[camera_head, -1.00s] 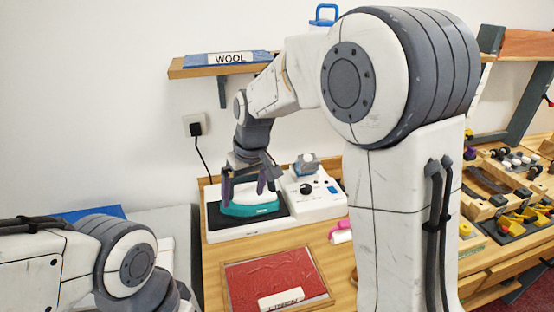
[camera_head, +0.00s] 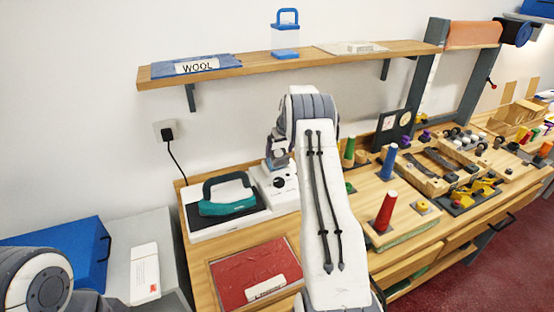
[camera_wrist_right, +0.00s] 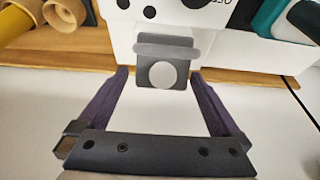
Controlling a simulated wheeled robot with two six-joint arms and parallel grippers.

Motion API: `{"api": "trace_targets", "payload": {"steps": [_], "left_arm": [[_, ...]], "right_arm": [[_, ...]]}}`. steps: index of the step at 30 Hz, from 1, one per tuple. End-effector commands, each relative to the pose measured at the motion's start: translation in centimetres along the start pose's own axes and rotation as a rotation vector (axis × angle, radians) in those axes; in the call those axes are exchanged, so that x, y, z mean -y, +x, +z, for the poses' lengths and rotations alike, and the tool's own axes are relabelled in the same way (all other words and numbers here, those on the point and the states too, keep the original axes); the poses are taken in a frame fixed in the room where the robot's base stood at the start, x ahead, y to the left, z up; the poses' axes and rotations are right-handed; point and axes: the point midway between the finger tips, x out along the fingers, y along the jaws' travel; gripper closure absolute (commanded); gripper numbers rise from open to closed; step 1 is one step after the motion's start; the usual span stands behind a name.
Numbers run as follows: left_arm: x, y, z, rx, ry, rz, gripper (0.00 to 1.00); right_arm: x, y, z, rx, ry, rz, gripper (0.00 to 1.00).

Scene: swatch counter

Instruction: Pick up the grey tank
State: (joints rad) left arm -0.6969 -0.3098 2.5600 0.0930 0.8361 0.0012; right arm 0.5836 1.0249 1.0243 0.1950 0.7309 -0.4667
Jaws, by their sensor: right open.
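The grey tank (camera_wrist_right: 165,72) shows in the right wrist view as a small grey block with a pale round spot and a lighter grey ridge across it. It is at the white ironing station (camera_wrist_right: 200,30). My right gripper (camera_wrist_right: 160,74) is open, with one purple finger on each side of the tank and gaps between. In the head view the right gripper (camera_head: 277,160) is over the station's right part, partly covered by my arm, and I cannot make out the tank there. My left gripper is out of view.
A teal iron (camera_head: 228,205) rests on the station's dark pad, left of the right gripper. A red fabric panel (camera_head: 252,270) lies in front. Coloured spools (camera_head: 386,210) stand to the right. A shelf (camera_head: 230,72) runs above. A blue case (camera_head: 60,255) is at the left.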

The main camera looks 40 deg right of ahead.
Motion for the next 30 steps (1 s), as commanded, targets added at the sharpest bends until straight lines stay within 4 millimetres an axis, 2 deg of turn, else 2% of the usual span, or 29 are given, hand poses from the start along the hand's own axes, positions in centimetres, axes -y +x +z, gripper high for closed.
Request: {"api": "trace_targets", "payload": {"steps": [8, 12, 22, 23, 27, 30], "left_arm": [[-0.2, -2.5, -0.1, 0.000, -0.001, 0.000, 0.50], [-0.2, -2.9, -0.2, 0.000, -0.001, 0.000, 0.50], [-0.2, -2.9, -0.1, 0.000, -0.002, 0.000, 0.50], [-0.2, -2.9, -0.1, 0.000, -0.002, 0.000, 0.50], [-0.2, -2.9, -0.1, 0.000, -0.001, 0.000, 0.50], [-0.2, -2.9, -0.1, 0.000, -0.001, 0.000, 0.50]], "right_arm": [[0.3, 2.8, 0.1, 0.003, 0.000, -0.002, 0.00], [0.3, 4.6, 0.2, 0.001, -0.001, -0.001, 0.00], [0.4, 5.4, 0.2, -0.001, -0.002, -0.001, 0.00], [0.4, 5.4, 0.2, -0.001, -0.002, -0.001, 0.04], [0.4, 5.3, 0.2, -0.001, -0.002, -0.001, 0.57], [0.4, 5.3, 0.2, -0.001, -0.002, -0.001, 0.92]]}}
